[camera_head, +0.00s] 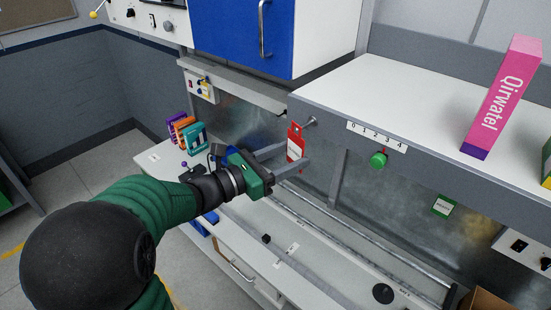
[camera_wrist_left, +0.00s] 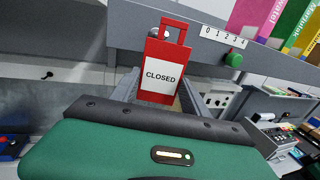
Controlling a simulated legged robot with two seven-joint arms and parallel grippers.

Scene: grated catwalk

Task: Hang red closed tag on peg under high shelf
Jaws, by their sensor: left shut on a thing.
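The red tag (camera_head: 295,143) hangs upright between the fingers of my left gripper (camera_head: 296,155), which is shut on it just below the high shelf's front edge. In the left wrist view the tag (camera_wrist_left: 161,75) faces me, with a white "CLOSED" panel and a red loop on top. The metal peg (camera_head: 311,121) sticks out under the shelf, close to the right of the tag's top. In the left wrist view the peg (camera_wrist_left: 157,33) shows by the left side of the loop. I cannot tell whether the loop is around it. My right gripper is not in view.
The high shelf (camera_head: 350,90) bears a pink box (camera_head: 503,97). Its front has a 0-to-4 scale (camera_head: 377,136) and a green knob (camera_head: 378,159). A blue cabinet (camera_head: 240,35) is up left.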

